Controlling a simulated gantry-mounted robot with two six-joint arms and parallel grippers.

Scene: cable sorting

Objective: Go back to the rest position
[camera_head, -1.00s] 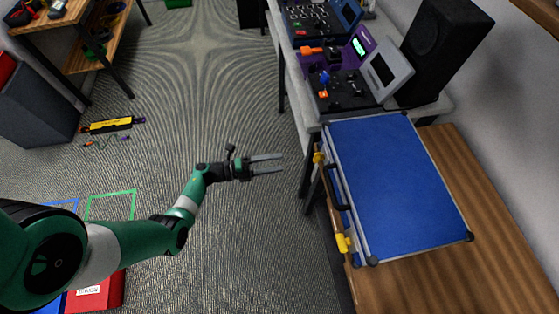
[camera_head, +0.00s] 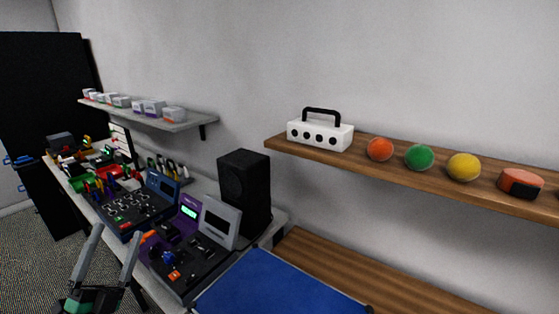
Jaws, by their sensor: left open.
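My left gripper (camera_head: 108,258) shows at the lower left of the head view, with its two grey fingers pointing up and spread apart. It is open, with nothing between the fingers. It appears in front of the near edge of the workbench; I cannot tell whether it is clear of the edge. The rest of my left arm is below the picture. My right gripper is not in view.
The bench holds a purple device (camera_head: 185,222), a blue device (camera_head: 145,203) and a black speaker (camera_head: 245,190). A blue case (camera_head: 275,287) lies at the bottom. A wooden shelf (camera_head: 400,172) holds a white box (camera_head: 320,134) and several balls. Grey floor (camera_head: 35,260) is open at left.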

